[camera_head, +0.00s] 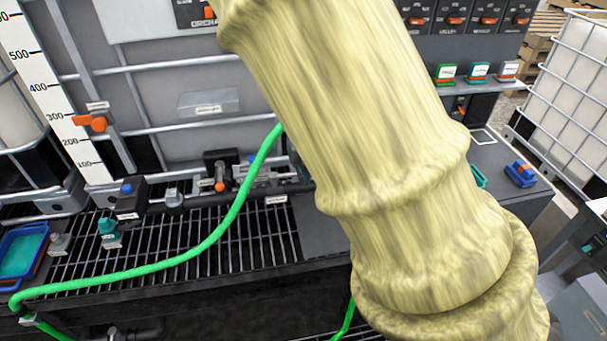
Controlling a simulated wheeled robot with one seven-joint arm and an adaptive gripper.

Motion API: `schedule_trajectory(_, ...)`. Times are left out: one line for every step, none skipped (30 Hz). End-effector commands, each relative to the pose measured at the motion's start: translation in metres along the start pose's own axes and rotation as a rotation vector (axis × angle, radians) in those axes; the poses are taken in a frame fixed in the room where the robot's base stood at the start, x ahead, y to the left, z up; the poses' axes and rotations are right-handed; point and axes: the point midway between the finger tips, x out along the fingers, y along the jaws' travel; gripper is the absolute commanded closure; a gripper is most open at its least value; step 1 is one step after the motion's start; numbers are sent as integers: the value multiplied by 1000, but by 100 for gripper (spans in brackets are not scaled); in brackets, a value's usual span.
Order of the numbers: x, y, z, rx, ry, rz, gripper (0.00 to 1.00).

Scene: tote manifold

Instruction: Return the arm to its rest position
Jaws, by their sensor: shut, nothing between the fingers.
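A large yellowish, streaked link of my arm (390,150) fills the middle and right of the head view, close to the camera. It slants from the top centre down to the lower right. My gripper is not in view, and the arm hides much of the bench and the tote behind it.
A caged grey tote (165,85) with a level scale (50,95) stands behind a black grated bench (150,255). A green hose (215,235) runs across the grating. A blue tray (22,250) is at left. Another caged white tote (575,85) stands at right.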

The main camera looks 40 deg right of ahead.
Motion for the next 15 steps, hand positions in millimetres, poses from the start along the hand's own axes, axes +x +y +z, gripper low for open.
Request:
schedule_trajectory(0, 0, 0, 0, 0, 0, 100)
schedule_trajectory(0, 0, 0, 0, 0, 0, 100)
schedule_trajectory(0, 0, 0, -1, 0, 0, 100)
schedule_trajectory(0, 0, 0, -1, 0, 0, 100)
schedule_trajectory(0, 1, 0, -1, 0, 0, 100)
schedule_trajectory(0, 1, 0, -1, 0, 0, 100)
schedule_trajectory(0, 1, 0, -1, 0, 0, 100)
schedule_trajectory(0, 1, 0, -1, 0, 0, 100)
schedule_trajectory(0, 1, 0, -1, 0, 0, 100)
schedule_trajectory(0, 1, 0, -1, 0, 0, 100)
schedule_trajectory(0, 1, 0, -1, 0, 0, 100)
schedule_trajectory(0, 1, 0, -1, 0, 0, 100)
schedule_trajectory(0, 1, 0, -1, 0, 0, 100)
schedule_trajectory(1, 1, 0, 2, 1, 1, 100)
schedule_trajectory(3, 2, -2, 11, 4, 3, 100)
